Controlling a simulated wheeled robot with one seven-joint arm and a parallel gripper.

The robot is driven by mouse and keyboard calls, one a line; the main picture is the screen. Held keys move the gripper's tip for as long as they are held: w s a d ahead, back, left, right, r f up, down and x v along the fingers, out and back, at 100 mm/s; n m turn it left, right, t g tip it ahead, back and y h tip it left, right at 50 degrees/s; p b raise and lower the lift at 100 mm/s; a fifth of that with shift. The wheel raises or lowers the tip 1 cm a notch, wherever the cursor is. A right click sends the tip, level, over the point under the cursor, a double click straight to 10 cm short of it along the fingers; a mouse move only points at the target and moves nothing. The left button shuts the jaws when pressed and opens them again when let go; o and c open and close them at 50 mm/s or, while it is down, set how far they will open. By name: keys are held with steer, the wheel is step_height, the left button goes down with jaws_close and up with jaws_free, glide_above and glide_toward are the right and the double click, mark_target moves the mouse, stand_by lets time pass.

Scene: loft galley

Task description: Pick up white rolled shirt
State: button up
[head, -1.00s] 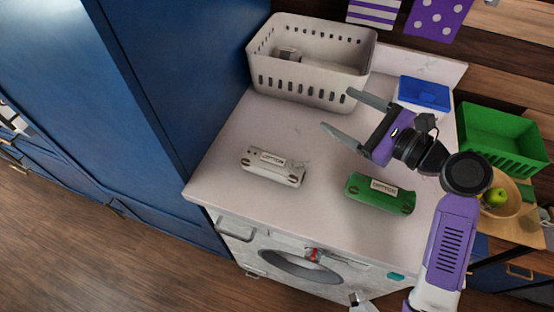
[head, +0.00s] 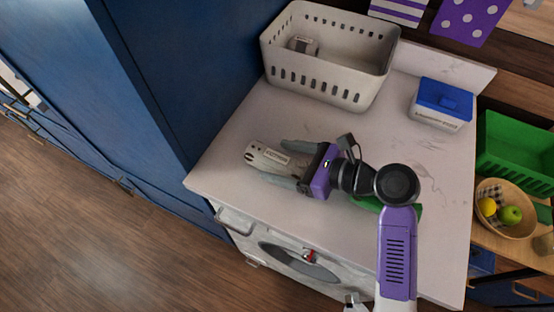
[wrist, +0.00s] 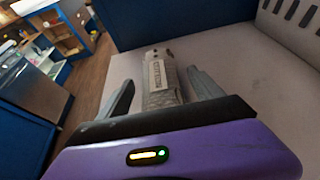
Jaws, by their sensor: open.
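The white rolled shirt (head: 268,157) lies on the pale countertop near its left front edge, a short roll with a labelled band. In the wrist view the rolled shirt (wrist: 160,80) lies lengthwise between the two fingers. My gripper (head: 287,163) is open, low over the counter, with one finger on each side of the roll's near part. In the wrist view my gripper (wrist: 160,97) shows gaps between roll and fingers. I cannot tell whether the fingers touch the counter.
A green rolled item (head: 370,204) lies mostly hidden under my arm. A pale slotted basket (head: 318,83) stands at the back, with a blue-lidded box (head: 442,104) to its right. A green crate (head: 515,150) and fruit bowl (head: 515,229) are further right. A blue cabinet (head: 150,80) borders the left.

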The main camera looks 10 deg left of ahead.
steer(key=shift+x, duration=0.85)
steer(key=shift+f, duration=0.1)
steer(key=shift+c, duration=0.3)
steer(key=c, duration=1.5)
steer(key=shift+c, duration=0.2)
steer(key=shift+r, duration=0.2)
